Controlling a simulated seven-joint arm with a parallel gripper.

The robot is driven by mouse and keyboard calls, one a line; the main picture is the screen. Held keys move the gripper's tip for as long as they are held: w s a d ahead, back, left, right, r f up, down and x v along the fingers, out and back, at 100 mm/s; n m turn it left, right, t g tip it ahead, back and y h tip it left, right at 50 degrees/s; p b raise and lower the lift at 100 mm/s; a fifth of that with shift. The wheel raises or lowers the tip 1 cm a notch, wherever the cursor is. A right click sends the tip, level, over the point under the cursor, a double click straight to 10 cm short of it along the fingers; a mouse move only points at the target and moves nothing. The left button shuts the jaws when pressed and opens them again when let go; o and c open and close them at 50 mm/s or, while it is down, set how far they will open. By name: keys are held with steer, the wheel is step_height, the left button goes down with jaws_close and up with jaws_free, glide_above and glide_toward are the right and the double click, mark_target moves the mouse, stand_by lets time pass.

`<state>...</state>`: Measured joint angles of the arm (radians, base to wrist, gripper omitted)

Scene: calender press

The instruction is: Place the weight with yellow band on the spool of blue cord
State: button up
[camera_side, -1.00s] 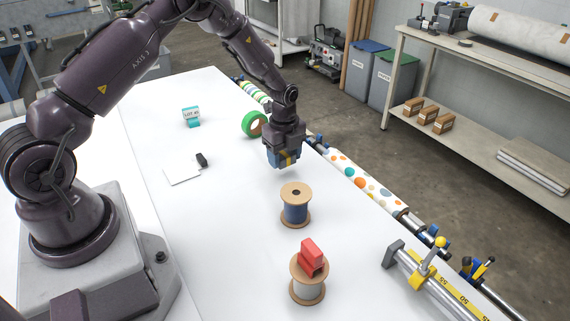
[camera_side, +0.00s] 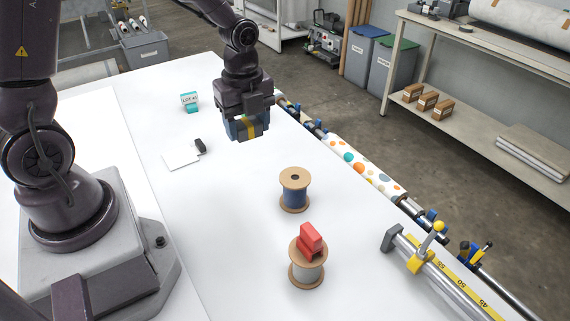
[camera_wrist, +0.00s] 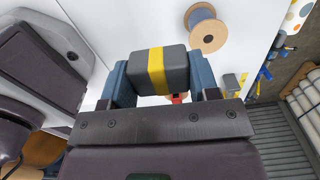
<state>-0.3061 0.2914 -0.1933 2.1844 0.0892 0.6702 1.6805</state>
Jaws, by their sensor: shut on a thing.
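The grey weight with a yellow band (camera_wrist: 173,68) is held between the blue finger pads of my gripper (camera_wrist: 160,84). In the side view the weight (camera_side: 251,127) hangs under my gripper (camera_side: 244,122), well above the white table. The spool of blue cord (camera_side: 295,195) stands upright on the table, lower right of my gripper and apart from it. Its top flange is bare, with a dark centre hole. It also shows in the wrist view (camera_wrist: 206,28), beyond and right of the weight.
A red weight (camera_side: 311,240) sits on a spool of pale cord (camera_side: 306,273), nearer the camera than the blue spool. A teal LOT sign (camera_side: 190,101), a white card (camera_side: 181,159) and a small black item (camera_side: 200,146) lie left. Rollers with dotted fabric (camera_side: 362,165) line the right edge.

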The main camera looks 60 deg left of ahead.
steer(key=s+d+r, duration=0.4)
steer(key=s+d, duration=0.1)
steer(key=s, duration=0.1)
glide_above(295, 177)
steer(key=shift+n, duration=0.3)
step_height(295, 177, down, 10)
steer(key=shift+f, duration=0.25)
steer(key=shift+w+f, duration=0.1)
steer(key=shift+f, duration=1.6)
steer(key=shift+f, duration=0.15)
steer(key=o, duration=1.2)
